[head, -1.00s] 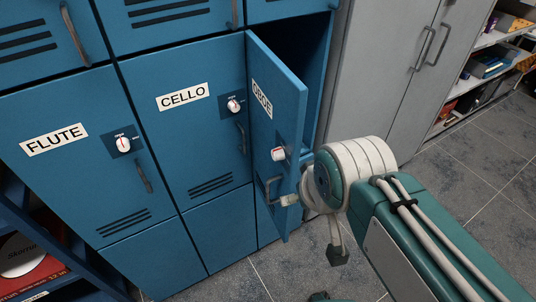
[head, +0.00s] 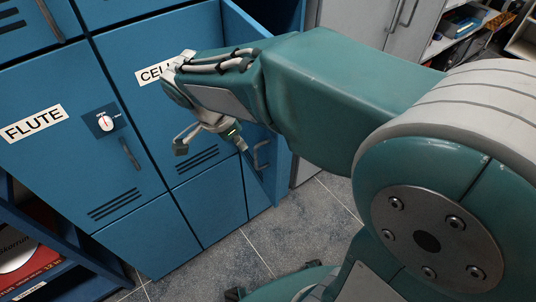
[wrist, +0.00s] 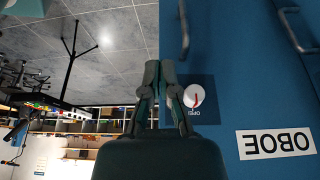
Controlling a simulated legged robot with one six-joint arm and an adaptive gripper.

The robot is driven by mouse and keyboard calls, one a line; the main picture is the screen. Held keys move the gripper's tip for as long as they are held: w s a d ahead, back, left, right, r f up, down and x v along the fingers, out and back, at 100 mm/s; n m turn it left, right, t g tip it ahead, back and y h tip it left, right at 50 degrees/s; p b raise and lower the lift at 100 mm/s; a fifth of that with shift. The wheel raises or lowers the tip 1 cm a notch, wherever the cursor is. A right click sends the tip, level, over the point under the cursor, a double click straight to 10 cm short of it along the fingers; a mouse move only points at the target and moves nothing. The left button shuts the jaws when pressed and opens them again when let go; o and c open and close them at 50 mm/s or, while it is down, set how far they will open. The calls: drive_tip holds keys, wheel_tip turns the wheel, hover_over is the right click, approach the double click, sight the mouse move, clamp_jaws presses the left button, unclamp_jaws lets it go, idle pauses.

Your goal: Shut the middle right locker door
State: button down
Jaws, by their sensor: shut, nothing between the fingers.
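In the wrist view the door (wrist: 240,75) appears upside down, with the OBOE label and a white dial with a red mark (wrist: 194,97). My gripper (head: 242,145) is shut and empty, in front of the door's outer face near the handle. In the wrist view the fingertips (wrist: 161,68) lie at the door's side edge; contact cannot be told.
The closed CELLO door (head: 150,110) and FLUTE door (head: 75,130) are to the left. A grey cabinet (head: 358,30) and open shelves (head: 455,30) stand to the right. Tiled floor (head: 230,265) lies in front of the lockers. The room beyond shows in the wrist view.

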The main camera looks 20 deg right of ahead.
drive_tip(key=m, duration=0.1)
approach(276, 163)
wheel_tip(276, 163, down, 5)
drive_tip(key=a, duration=0.3)
drive_tip(key=shift+w+d, duration=0.1)
drive_tip(key=shift+d, duration=1)
drive_tip(key=shift+w+d, duration=0.15)
drive_tip(key=shift+d, duration=0.9)
drive_tip(key=shift+d, duration=0.15)
